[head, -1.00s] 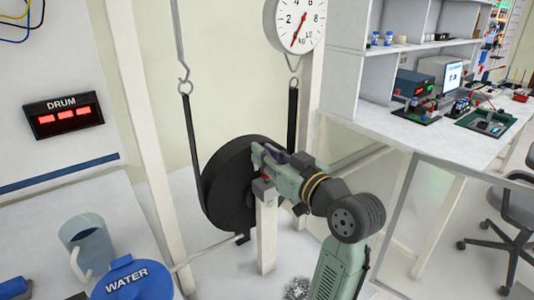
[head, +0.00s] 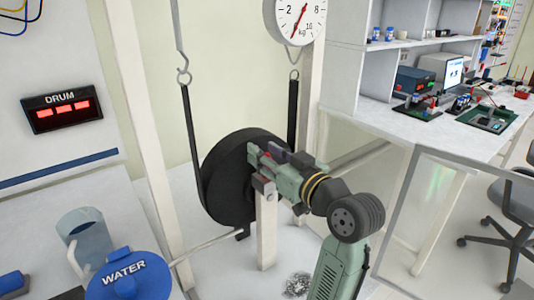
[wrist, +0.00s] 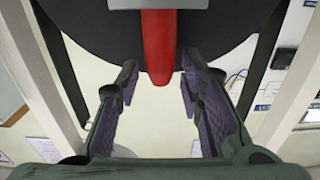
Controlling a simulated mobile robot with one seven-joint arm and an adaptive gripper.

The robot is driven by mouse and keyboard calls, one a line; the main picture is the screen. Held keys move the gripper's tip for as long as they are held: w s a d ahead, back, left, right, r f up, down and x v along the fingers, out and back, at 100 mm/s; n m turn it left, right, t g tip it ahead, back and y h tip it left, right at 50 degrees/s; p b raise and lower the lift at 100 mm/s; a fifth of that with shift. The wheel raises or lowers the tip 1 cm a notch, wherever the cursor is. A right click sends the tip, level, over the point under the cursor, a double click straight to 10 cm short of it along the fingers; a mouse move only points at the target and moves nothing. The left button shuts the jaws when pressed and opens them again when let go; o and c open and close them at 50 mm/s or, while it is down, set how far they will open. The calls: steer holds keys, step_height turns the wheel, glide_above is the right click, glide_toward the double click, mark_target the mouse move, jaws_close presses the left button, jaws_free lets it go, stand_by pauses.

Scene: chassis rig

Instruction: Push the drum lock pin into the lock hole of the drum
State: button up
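The drum (head: 225,180) is a large black wheel in the head view, with a dark strap around it. In the wrist view its dark face (wrist: 85,25) fills the top. A red pin (wrist: 158,50) points down the middle of the wrist view from a pale bracket (wrist: 158,4). My gripper (head: 258,163) is at the front of the drum, above a white post. In the wrist view its two fingers (wrist: 158,90) stand apart on either side of the red pin's end, with gaps to it. The lock hole cannot be seen.
A white post (head: 267,235) stands below my gripper. A frame upright (head: 150,150) and a bench with a water container (head: 130,280) and a jug (head: 88,240) are at the left. A hanging dial scale (head: 298,18) is above. A cluttered workbench (head: 440,130) is at the right.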

mark_target(267, 154)
steer(key=shift+o, duration=0.3)
step_height(267, 154, up, 10)
stand_by(0.5)
